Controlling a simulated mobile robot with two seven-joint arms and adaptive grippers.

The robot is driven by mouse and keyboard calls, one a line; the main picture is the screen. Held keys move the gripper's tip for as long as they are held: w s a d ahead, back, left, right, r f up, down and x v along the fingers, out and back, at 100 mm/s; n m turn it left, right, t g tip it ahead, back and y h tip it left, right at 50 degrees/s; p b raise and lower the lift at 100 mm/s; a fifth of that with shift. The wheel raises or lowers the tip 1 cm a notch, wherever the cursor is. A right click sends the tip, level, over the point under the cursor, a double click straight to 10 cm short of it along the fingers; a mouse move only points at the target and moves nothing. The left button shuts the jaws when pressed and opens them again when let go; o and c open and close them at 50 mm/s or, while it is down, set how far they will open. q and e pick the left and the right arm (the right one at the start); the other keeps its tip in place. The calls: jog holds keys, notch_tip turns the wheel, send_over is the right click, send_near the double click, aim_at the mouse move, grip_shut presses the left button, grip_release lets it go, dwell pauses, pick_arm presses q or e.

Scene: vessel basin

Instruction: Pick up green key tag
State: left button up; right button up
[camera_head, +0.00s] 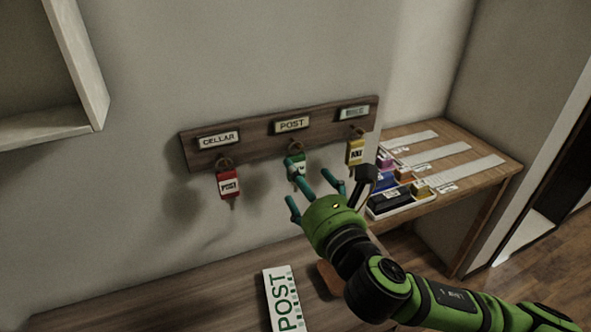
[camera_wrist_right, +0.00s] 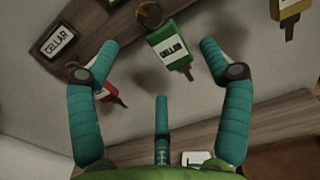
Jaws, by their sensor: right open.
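The green key tag (camera_head: 300,160) hangs from the middle hook of a wooden rack (camera_head: 255,138), under the POST label. A teal finger partly covers it in the head view. My right gripper (camera_head: 314,188) is open and empty, just in front of and below the tag. Its fingers show spread in the wrist view (camera_wrist_right: 157,68). My left gripper is not in view.
A red key tag (camera_head: 229,184) hangs left under CELLAR, and a yellow key tag (camera_head: 355,152) hangs right, close to my gripper. A side table (camera_head: 480,178) holds a tray (camera_head: 400,208) of small colored items. A POST sign (camera_head: 284,300) lies on the lower surface.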

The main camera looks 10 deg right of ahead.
jog(key=w, duration=0.2)
jog(key=w+p, duration=0.1)
jog(key=w, duration=0.1)
jog(key=shift+a, duration=0.35)
jog(key=c, duration=1.2)
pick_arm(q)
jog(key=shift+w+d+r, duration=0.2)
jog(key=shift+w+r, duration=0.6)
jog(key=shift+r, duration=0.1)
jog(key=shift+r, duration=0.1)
pick_arm(e)
jog(key=shift+d, duration=0.1)
